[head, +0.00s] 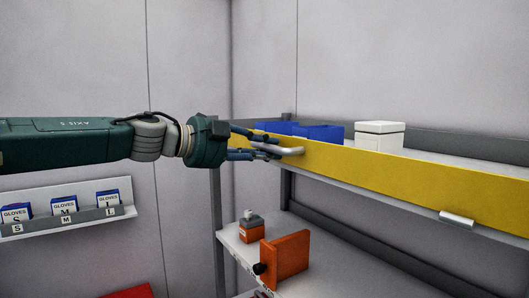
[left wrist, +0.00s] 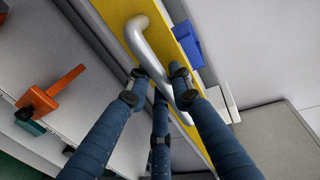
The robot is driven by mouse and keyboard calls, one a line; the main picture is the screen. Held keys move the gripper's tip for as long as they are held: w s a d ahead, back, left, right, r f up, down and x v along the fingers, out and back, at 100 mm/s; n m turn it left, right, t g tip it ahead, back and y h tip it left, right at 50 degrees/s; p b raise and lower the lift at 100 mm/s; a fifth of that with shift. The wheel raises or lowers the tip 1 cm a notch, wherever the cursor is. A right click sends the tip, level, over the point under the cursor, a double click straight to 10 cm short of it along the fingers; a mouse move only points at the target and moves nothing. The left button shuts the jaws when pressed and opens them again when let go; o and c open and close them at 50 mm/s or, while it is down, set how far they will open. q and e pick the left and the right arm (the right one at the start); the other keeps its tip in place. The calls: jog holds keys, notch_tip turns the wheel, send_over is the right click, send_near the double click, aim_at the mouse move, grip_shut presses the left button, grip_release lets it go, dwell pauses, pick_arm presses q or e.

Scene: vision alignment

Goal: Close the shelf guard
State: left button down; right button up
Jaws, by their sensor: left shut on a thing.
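The yellow shelf guard (head: 391,179) runs along the front of the upper shelf in the head view. It stands upright there and also shows in the left wrist view (left wrist: 117,10). A pale grey bar handle (head: 290,151) sits on its left part; it shows as a curved metal bar in the left wrist view (left wrist: 150,62). My left gripper (head: 272,146) is shut on this handle, with its blue fingers around the bar. Part of the handle is hidden by the fingers. My right gripper is in neither view.
Blue bins (head: 318,132) and a white box (head: 379,136) stand on the upper shelf behind the guard. A small white tab (head: 457,219) is on the guard's lower edge. Glove boxes (head: 64,208) hang on the left wall.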

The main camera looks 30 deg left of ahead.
pick_arm(q)
jog(key=c, duration=1.6)
grip_release()
jog(key=shift+o, duration=0.2)
jog(key=v, duration=1.2)
